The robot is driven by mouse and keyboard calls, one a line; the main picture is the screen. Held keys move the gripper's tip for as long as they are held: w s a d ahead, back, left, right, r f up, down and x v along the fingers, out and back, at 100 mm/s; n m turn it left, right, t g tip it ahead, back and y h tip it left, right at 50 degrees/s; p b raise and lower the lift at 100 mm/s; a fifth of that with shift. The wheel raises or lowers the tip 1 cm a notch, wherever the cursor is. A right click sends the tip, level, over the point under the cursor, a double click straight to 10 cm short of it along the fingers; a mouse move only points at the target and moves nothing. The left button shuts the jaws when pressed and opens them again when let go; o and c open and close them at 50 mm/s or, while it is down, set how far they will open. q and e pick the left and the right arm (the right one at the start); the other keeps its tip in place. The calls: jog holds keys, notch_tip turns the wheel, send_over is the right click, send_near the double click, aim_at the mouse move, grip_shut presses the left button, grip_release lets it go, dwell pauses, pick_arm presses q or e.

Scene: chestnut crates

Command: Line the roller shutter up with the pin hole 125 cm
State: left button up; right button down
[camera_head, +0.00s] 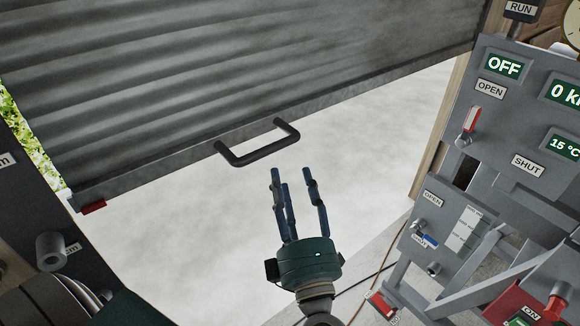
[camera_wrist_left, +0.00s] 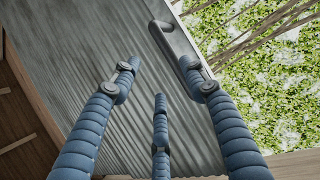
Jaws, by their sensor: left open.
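The grey corrugated roller shutter (camera_head: 180,100) fills the upper left of the head view, its bottom edge slanting. A dark U-shaped handle (camera_head: 258,157) hangs on that edge, and a red marker (camera_head: 93,207) sits at its lower left corner. My left gripper (camera_head: 292,178) is open and empty, below and right of the handle, apparently not touching it. In the left wrist view, its blue fingers (camera_wrist_left: 160,100) spread in front of the shutter slats (camera_wrist_left: 90,50) and a grey bar (camera_wrist_left: 180,55). The 125 cm pin hole cannot be identified; visible labels are cut off.
A dark plate (camera_head: 25,205) with partly hidden labels and a grey knob (camera_head: 50,250) stands at the left. A grey control panel (camera_head: 485,145) with a lever (camera_head: 468,125) and displays stands at the right. The pale space below the shutter looks clear.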

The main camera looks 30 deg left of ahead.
aim_at(270, 151)
pick_arm(q)
jog(key=w+a, duration=0.1)
jog(key=a, duration=0.1)
jog(key=w+a+r+n+g+p, duration=0.1)
jog(key=w+a, duration=0.1)
jog(key=a, duration=0.1)
jog(key=w+a+r+n+p, duration=0.1)
jog(key=w+a, duration=0.1)
jog(key=shift+a, duration=0.4)
jog(key=shift+w+a+p, duration=0.25)
jog(key=shift+w+p, duration=0.1)
jog(key=shift+w+a, duration=0.2)
jog(key=shift+a, duration=0.05)
pick_arm(e)
notch_tip(270, 151, up, 2)
jog(key=shift+r, duration=0.25)
pick_arm(q)
grip_shut()
pick_arm(e)
jog(key=shift+s+d+r, duration=0.1)
